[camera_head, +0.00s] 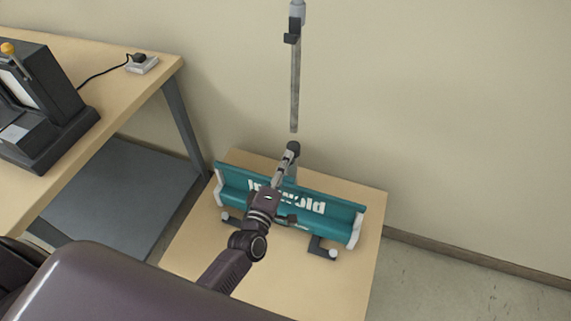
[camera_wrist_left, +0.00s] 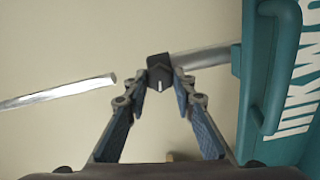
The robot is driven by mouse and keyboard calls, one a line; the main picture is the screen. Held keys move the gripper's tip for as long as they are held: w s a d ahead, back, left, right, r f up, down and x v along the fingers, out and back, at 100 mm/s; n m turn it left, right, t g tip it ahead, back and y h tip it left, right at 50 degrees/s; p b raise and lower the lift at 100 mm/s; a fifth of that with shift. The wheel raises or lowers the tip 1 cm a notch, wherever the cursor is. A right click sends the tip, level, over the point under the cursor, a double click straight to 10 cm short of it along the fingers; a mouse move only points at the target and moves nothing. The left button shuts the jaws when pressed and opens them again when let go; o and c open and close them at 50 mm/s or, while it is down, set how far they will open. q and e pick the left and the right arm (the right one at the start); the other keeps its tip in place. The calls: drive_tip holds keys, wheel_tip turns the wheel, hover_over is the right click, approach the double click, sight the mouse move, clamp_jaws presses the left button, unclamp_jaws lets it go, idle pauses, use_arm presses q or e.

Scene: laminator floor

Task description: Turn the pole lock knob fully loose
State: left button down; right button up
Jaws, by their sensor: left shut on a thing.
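The black pole lock knob (camera_wrist_left: 159,73) with a white mark is between the fingertips of my left gripper (camera_wrist_left: 160,85) in the left wrist view. In the head view my left gripper (camera_head: 289,160) reaches up to the dark knob (camera_head: 293,147). It is shut on the knob. A short silver pole piece (camera_wrist_left: 202,56) runs from the knob to the teal stand (camera_wrist_left: 262,75). A separate silver pole (camera_head: 295,95) hangs above with a visible gap; its end also shows in the left wrist view (camera_wrist_left: 60,94). My right gripper is not in view.
The teal lettered stand (camera_head: 335,212) sits on a small wooden table (camera_head: 350,275). A black machine (camera_head: 50,115) and a socket box (camera_head: 143,64) with a cable are on a wooden bench at left. The wall is close behind. Floor at right is clear.

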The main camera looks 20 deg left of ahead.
use_arm(q)
drive_tip(key=shift+f+n+b, duration=0.15)
drive_tip(key=shift+n+b, duration=0.15)
drive_tip(key=shift+n, duration=0.7)
drive_tip(key=c, duration=1.7)
unclamp_jaws()
drive_tip(key=shift+o, duration=0.2)
drive_tip(key=shift+s, duration=0.15)
drive_tip(key=s, duration=1.1)
drive_tip(key=shift+s+a, duration=0.25)
drive_tip(key=shift+s, duration=0.15)
